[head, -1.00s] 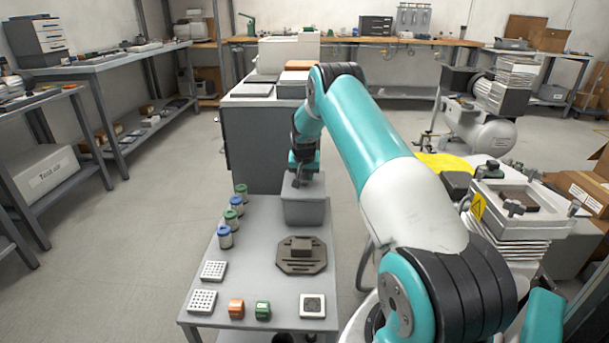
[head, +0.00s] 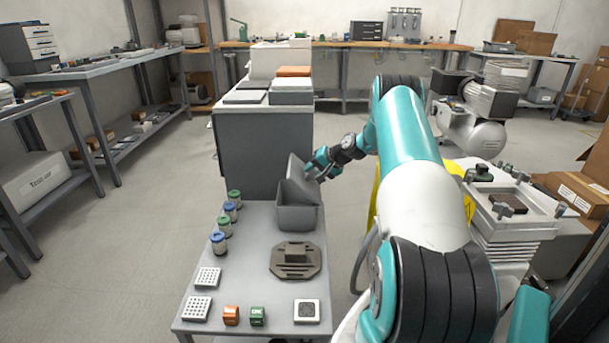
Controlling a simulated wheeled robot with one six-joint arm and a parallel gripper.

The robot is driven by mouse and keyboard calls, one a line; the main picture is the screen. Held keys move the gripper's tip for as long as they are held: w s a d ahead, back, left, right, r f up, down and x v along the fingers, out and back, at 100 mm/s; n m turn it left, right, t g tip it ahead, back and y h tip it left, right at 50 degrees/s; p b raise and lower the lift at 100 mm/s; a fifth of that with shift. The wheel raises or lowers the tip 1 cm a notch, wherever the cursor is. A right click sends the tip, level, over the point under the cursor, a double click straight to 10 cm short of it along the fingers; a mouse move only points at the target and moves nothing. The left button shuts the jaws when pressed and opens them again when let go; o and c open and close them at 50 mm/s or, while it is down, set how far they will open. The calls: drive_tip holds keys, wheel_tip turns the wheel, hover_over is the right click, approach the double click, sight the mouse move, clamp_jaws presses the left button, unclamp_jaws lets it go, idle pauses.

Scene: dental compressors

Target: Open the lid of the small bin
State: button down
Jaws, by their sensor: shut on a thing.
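The small grey bin (head: 297,218) stands at the far end of the grey table. Its lid (head: 296,170) is swung up and stands steeply tilted above the bin, so the bin's mouth shows. My gripper (head: 312,171) is at the right edge of the raised lid, shut on it. The fingertips are small in this view and partly hidden against the lid.
On the table (head: 245,265) are several jars (head: 219,243) at the left, a dark octagonal fixture (head: 296,261), white perforated blocks (head: 197,308), and an orange block (head: 231,316) and green block (head: 257,316) in front. A grey cabinet (head: 262,155) stands behind the bin.

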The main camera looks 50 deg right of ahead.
drive_tip(key=shift+s+d+f+t+y+b, duration=0.2)
drive_tip(key=shift+s+d+t+y+b, duration=0.25)
drive_tip(key=shift+s+d+t, duration=0.35)
drive_tip(key=shift+m+t+y, duration=0.4)
drive_tip(key=shift+t+y, duration=0.05)
drive_tip(key=shift+t, duration=0.25)
drive_tip(key=s+d, duration=0.1)
drive_tip(key=s+f+b, duration=0.1)
drive_tip(key=s+d+f+b, duration=0.1)
drive_tip(key=s, duration=0.1)
drive_tip(key=shift+d, duration=0.3)
drive_tip(key=shift+f, duration=0.1)
drive_tip(key=c, duration=0.8)
unclamp_jaws()
drive_tip(key=shift+w, duration=0.1)
drive_tip(key=shift+o, duration=0.2)
